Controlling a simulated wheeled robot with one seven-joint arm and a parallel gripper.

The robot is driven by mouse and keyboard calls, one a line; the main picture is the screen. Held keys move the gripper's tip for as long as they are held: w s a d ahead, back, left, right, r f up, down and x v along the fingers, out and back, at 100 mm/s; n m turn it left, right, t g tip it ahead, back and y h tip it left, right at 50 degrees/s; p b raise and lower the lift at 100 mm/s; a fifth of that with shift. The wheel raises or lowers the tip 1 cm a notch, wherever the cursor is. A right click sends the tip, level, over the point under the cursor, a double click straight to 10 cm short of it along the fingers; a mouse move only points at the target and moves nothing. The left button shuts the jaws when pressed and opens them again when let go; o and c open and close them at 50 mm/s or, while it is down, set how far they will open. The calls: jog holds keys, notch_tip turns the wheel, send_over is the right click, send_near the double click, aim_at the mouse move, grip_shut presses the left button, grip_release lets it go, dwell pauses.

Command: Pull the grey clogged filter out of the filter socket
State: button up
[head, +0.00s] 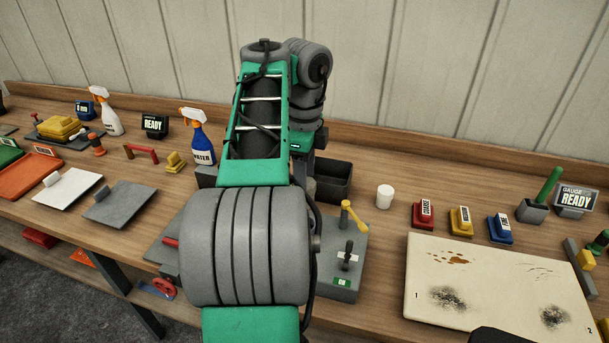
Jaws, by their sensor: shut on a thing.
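My arm fills the middle of the head view and hides its own end, so my gripper is not in view. I see no grey clogged filter; it may be behind my arm. The filter socket cannot be made out either. A grey machine base (345,284) with a yellow lever (354,215) and a black lever (348,252) shows just right of my arm. A white cylinder (385,197), possibly a clean filter, stands upright on the bench to the right of a dark open bin (333,187).
Red (424,214), yellow (460,220) and blue (499,227) blocks stand at the right, behind a stained cream panel (500,270). A blue spray bottle (199,137) and grey plate (118,205) are left of my arm. Bare bench lies around the white cylinder.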

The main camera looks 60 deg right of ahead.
jog(key=shift+r, duration=0.45)
jog(key=shift+r, duration=0.1)
jog(key=shift+r+p, duration=1.45)
notch_tip(320, 180, up, 3)
jog(key=p, duration=0.3)
